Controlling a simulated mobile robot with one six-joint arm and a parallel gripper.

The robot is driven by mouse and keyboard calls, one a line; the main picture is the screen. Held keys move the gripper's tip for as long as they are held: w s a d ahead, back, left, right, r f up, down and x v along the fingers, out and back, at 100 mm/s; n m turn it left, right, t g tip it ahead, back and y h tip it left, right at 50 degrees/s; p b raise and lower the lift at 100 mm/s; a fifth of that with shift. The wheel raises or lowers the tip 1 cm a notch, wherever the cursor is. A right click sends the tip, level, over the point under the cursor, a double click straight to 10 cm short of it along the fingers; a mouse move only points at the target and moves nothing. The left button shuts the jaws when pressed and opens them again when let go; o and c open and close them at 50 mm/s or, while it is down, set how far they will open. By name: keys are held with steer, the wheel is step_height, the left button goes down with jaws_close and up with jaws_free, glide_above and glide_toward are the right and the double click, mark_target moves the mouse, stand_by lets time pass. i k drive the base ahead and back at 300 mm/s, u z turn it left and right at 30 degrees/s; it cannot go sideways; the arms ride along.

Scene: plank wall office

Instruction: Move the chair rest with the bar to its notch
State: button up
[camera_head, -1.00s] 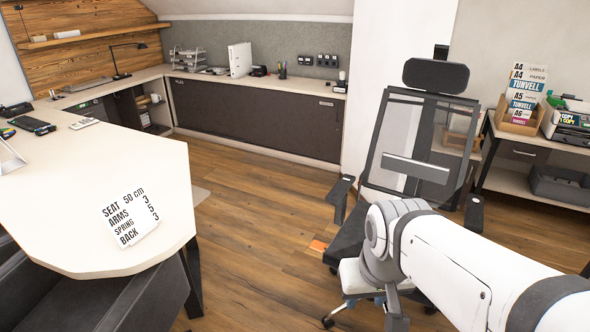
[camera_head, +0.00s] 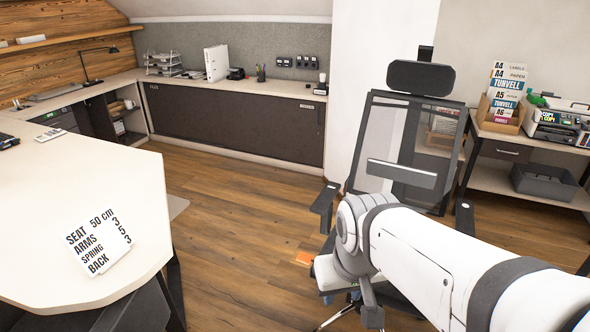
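The office chair stands at the right, with a dark mesh back rest (camera_head: 412,130) and a padded headrest (camera_head: 427,78). A grey bar (camera_head: 402,173) runs across the lower part of the back rest. My white arm reaches in from the lower right and covers most of the seat and the chair's lower back. My gripper is not visible at the arm's far end. A white card (camera_head: 98,242) on the desk reads SEAT 50 cm, ARMS 3, SPRING 5, BACK 3. I cannot make out any notches on the chair.
The light desk (camera_head: 110,190) fills the left side. A dark low cabinet (camera_head: 235,125) runs along the back wall. Wooden floor (camera_head: 235,225) lies open between desk and chair.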

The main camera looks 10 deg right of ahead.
mark_target(321, 205)
steer(key=i, duration=1.35)
steer(key=u, duration=0.05)
